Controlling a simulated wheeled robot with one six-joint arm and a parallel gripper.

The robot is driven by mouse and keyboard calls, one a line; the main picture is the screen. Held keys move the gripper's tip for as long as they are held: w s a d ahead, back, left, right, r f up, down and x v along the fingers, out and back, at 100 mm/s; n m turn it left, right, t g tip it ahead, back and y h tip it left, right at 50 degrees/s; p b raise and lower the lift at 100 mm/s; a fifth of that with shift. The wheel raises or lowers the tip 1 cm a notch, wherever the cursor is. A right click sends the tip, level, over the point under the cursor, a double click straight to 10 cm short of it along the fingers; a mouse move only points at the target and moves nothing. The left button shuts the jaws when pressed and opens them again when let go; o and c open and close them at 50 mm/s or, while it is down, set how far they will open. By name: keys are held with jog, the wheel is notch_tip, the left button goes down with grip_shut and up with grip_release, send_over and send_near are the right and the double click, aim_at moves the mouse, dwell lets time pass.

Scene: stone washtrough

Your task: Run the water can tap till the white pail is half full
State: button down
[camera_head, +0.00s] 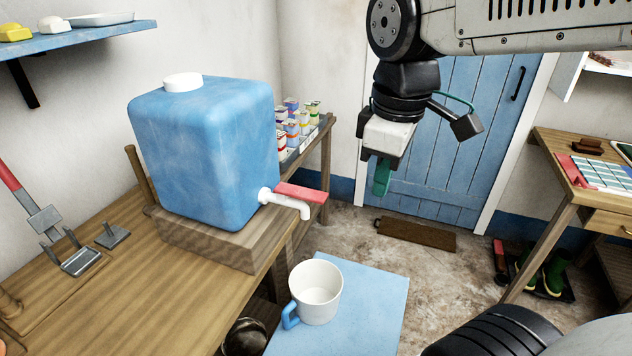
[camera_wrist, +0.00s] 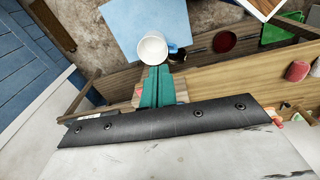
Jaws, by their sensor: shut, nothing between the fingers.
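The blue water can (camera_head: 205,150) with a white cap stands on a wooden block on the bench. Its white tap (camera_head: 304,208) sticks out to the right, with a red lever (camera_head: 301,193) lying along its top. No stream shows at the spout. The white pail (camera_head: 318,300), with a blue handle, stands upright below the spout on a blue surface. Its inside looks white, and I see no clear water level. My gripper (camera_head: 381,190) is shut and empty, pointing down, to the right of the tap and apart from it. In the wrist view the pail (camera_wrist: 152,48) shows just beyond the green fingertips (camera_wrist: 158,72).
The blue surface (camera_head: 375,300) under the pail has bare room right of it. The wooden bench (camera_head: 150,300) holds a metal tool (camera_head: 75,255) at left. Several small cans (camera_head: 293,125) stand behind the water can. A blue door (camera_head: 440,140) and a desk (camera_head: 560,165) lie farther off.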

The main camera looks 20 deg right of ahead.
jog(key=w+a+r+n, duration=0.1)
jog(key=w+r+n, duration=0.1)
jog(key=w+n, duration=0.6)
jog(key=n+g, duration=0.1)
jog(key=n, duration=1)
send_over(316, 194)
notch_tip(316, 194, down, 14)
jog(key=shift+r, duration=0.1)
